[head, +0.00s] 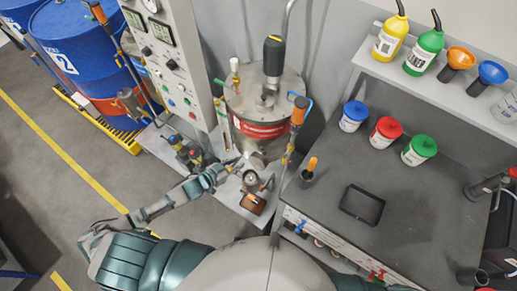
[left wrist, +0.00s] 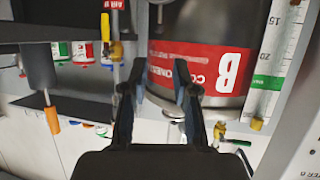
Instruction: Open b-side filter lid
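A metal vessel (head: 262,100) with a round flanged top and a red label stands at the upper middle of the head view. In the left wrist view the vessel (left wrist: 210,30) appears upside down, with a large "B" on its red label. Below it in the head view is a small metal fitting (head: 254,162) above a round gauge (head: 250,178); I cannot tell whether this is the filter lid. My left gripper (head: 232,166) is beside this fitting. In the left wrist view its fingers (left wrist: 158,100) are apart, with metal pipework visible between and beyond them. My right gripper is not seen.
A control panel (head: 165,60) stands left of the vessel. A grey workbench (head: 400,215) at right holds coloured-lid jars (head: 386,131) and a black tray (head: 362,205). Orange-handled tools (head: 298,112) stand near the vessel. Blue drums (head: 75,50) are at upper left. Floor at left is open.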

